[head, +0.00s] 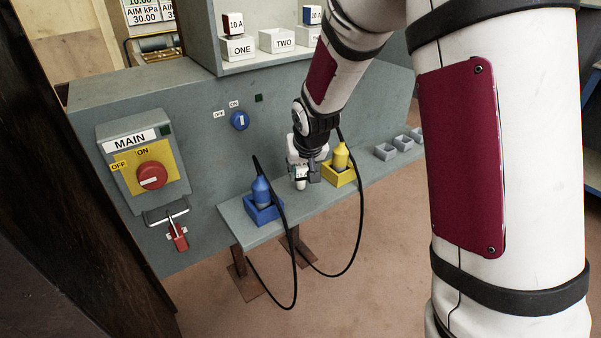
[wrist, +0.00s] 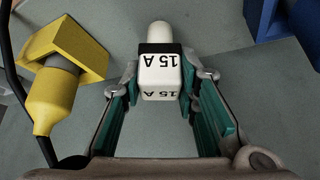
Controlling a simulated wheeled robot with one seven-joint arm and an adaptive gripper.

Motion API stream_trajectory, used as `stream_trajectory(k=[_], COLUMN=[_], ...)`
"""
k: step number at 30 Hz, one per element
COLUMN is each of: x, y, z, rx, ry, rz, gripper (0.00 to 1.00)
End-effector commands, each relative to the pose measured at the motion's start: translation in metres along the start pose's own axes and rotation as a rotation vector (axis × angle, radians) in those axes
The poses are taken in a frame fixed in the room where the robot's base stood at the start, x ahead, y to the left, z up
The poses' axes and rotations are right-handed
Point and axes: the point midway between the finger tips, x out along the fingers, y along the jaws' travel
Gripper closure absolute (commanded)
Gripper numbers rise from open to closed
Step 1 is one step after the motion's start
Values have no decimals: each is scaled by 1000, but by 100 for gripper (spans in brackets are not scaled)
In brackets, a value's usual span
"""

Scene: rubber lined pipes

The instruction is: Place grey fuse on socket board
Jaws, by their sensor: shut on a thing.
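My gripper (head: 305,170) is shut on a white fuse marked 15 A (wrist: 161,75), with a dark band on its side. The wrist view shows the fuse between the two teal finger pads, its rounded pale end pointing away from me. In the head view the held fuse (head: 300,183) is above the low grey shelf, between the blue and yellow plugs; whether it touches the shelf is unclear. Labelled white sockets ONE (head: 238,48) and TWO (head: 277,41) stand on the raised grey board. A red-sided 10 A fuse (head: 233,23) is at ONE. TWO looks empty.
A blue plug (head: 261,191) and a yellow plug (head: 340,156) with black cables stand in holders on the shelf. Small grey cups (head: 400,142) are at its right. A blue-sided fuse (head: 312,16) is on the board. The MAIN switch (head: 151,176) is at left.

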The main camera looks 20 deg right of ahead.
Motion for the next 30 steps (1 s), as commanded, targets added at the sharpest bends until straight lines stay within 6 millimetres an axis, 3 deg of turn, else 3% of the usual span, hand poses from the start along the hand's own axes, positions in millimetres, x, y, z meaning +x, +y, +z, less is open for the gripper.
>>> stream_trajectory(k=[13,14,16,26,30], x=[10,10,9,8,-2], y=[0,0,0,0,0], z=[6,6,6,5,2], rx=[-1,-1,-1,-1,-1], ry=[1,1,1,1,3], rz=[-1,-1,-1,-1,-1], gripper=[100,68,52,52,52])
